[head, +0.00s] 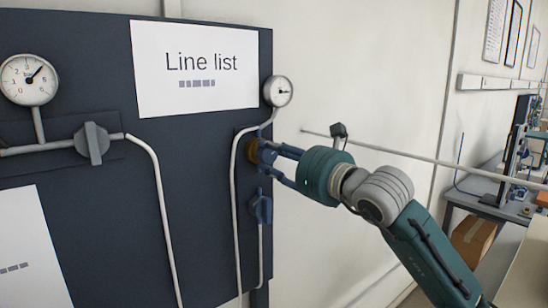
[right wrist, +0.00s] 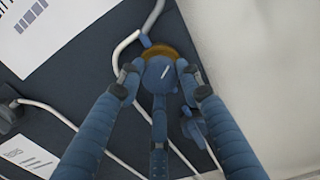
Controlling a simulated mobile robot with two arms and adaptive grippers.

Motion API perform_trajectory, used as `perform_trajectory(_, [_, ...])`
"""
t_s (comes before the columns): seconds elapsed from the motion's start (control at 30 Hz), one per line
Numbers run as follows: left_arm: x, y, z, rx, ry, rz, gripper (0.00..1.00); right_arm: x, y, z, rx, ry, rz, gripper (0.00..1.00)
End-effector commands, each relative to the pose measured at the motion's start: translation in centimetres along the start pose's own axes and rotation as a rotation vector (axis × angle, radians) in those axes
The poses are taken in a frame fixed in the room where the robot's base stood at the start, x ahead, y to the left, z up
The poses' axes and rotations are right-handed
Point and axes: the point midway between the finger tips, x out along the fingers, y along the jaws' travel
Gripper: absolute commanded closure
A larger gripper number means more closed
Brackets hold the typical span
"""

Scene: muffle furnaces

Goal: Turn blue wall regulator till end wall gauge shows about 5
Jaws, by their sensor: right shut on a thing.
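The blue wall regulator (right wrist: 158,72) has a round knob with a white mark and a brass-coloured collar (right wrist: 158,50) behind it. It sits at the right edge of the dark board, and the brass collar also shows in the head view (head: 252,150). My right gripper (head: 270,153) is shut on the knob, with blue fingers around it in the right wrist view (right wrist: 157,76). The fingers partly hide the knob in the head view. A small round gauge (head: 278,91) stands above the regulator. Its needle points right; its numbers are too small to read. My left gripper is out of view.
A second blue valve (head: 261,208) sits just below the regulator. A larger gauge (head: 28,80) and a grey valve handle (head: 94,143) are on the board's left. White pipes run down the board. A bench with equipment (head: 510,205) stands at the far right.

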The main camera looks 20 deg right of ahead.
Motion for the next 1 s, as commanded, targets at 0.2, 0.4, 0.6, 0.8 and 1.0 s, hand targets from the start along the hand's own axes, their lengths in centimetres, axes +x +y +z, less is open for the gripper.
perform_trajectory(0.2, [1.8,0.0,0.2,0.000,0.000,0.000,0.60,0.0,0.0,0.0,-0.036,-0.006,-0.001,0.91])
perform_trajectory(0.4, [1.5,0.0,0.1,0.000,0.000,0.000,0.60,0.0,0.0,0.2,-0.036,-0.005,-0.001,0.91])
perform_trajectory(0.6, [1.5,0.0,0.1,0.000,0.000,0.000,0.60,0.0,0.0,0.2,-0.036,-0.004,-0.001,0.46])
perform_trajectory(0.8, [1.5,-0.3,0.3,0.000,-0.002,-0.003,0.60,-0.1,0.0,0.1,-0.036,-0.003,-0.001,0.46])
perform_trajectory(1.0, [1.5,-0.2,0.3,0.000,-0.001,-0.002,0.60,-2.0,-0.1,0.1,-0.038,-0.004,-0.002,0.46])
